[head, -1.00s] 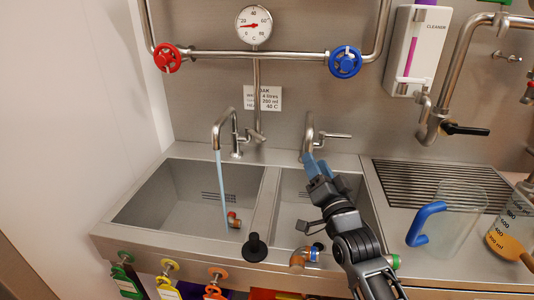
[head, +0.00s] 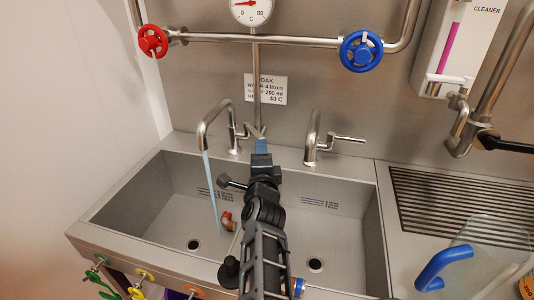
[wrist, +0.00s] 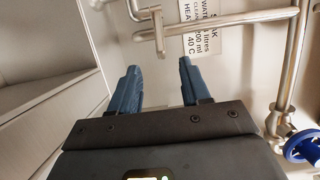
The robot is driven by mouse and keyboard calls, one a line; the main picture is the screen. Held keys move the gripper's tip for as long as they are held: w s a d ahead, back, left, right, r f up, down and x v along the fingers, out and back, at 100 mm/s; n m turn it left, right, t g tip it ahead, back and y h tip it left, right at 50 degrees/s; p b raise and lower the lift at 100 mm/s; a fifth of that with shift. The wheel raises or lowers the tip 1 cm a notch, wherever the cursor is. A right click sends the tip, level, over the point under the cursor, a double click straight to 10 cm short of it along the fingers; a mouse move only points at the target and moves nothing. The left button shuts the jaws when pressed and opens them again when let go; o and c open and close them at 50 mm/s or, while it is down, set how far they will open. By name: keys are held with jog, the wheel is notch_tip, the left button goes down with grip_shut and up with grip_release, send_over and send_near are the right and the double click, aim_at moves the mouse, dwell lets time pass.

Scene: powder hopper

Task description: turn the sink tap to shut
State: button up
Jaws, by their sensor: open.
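The left sink tap (head: 217,112) is a steel curved spout at the back of the double sink. A pale blue water stream (head: 211,190) falls from it into the left basin. Its small lever (head: 252,132) shows just behind and left of my fingertips. My gripper (head: 262,147) has blue fingers and is in front of this lever; contact cannot be made out. In the wrist view the two fingers (wrist: 160,68) are spread with nothing between them. A steel metal piece (wrist: 156,32), perhaps the tap's lever, lies beyond the tips.
A second tap (head: 313,135) with a side lever stands right of my gripper, with no stream seen. A red valve wheel (head: 153,41) and a blue one (head: 361,51) sit on the wall pipe. A blue-handled jug (head: 485,262) stands at the right on the counter.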

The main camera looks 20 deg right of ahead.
aim_at(261, 138)
jog(key=shift+b+x, duration=3.1)
jog(key=shift+x, duration=1.15)
jog(key=shift+d, duration=0.1)
jog(key=c, duration=0.8)
jog(key=shift+w+d+b, duration=0.2)
jog(key=shift+d+b, duration=0.15)
jog(key=shift+d, duration=0.65)
